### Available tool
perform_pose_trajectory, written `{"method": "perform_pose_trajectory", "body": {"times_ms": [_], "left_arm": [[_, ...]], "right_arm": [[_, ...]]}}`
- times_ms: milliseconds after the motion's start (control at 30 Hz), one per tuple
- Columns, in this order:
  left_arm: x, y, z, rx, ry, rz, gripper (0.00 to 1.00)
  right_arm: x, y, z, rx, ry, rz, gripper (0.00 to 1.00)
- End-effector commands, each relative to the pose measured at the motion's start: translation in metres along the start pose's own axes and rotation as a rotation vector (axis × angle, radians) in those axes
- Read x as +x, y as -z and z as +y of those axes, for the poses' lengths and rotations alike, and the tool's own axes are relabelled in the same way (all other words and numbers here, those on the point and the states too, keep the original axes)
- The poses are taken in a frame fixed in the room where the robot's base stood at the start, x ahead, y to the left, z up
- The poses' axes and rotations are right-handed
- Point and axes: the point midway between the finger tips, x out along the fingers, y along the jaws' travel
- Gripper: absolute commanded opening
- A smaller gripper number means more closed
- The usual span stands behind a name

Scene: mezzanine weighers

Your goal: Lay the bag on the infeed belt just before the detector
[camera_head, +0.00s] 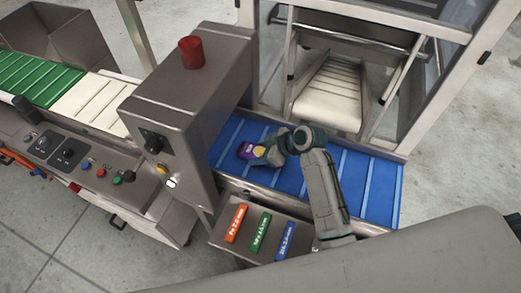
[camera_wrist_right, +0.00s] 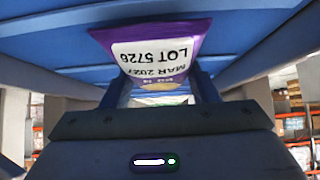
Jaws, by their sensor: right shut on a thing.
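A purple bag (camera_head: 247,151) with a yellow patch is at my right gripper (camera_head: 262,153), over the blue infeed belt (camera_head: 372,190) close to the detector (camera_head: 190,100). In the right wrist view the bag (camera_wrist_right: 155,52) shows a white label with "LOT 5726" and "MAR 2027", between the fingers of my right gripper (camera_wrist_right: 160,92). The gripper is shut on the bag. The bag appears at or very near the belt surface; I cannot tell whether it touches. The detector is a grey metal housing with a red beacon on top. My left gripper is not in view.
Red, green and blue test sticks (camera_head: 260,232) lie on a shelf in front of the belt. A control panel (camera_head: 85,160) with knobs and buttons is at left. A green and white belt (camera_head: 45,85) runs beyond the detector. A white slatted conveyor (camera_head: 330,95) stands behind the infeed.

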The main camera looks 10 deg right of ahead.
Motion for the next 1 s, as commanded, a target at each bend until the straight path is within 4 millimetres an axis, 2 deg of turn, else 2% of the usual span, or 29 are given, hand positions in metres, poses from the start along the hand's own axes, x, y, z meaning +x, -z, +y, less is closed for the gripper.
{"method": "perform_pose_trajectory", "body": {"times_ms": [267, 300, 400, 767, 867, 1000], "left_arm": [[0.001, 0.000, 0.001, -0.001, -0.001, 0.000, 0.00], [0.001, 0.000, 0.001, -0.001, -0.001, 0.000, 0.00], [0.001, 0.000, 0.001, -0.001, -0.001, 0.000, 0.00], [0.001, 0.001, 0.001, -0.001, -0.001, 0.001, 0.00], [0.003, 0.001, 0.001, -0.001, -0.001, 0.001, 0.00], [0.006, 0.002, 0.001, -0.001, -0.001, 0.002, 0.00]], "right_arm": [[0.001, -0.001, 0.000, -0.001, -0.001, 0.001, 0.31], [0.001, -0.001, 0.000, -0.001, -0.001, 0.001, 0.58], [0.001, -0.001, 0.000, -0.001, -0.001, 0.001, 0.76], [-0.003, 0.000, 0.001, -0.001, -0.002, 0.000, 0.76], [-0.016, -0.001, 0.002, -0.004, -0.004, -0.001, 0.76], [-0.045, -0.001, 0.002, -0.005, -0.006, 0.000, 0.76]]}}
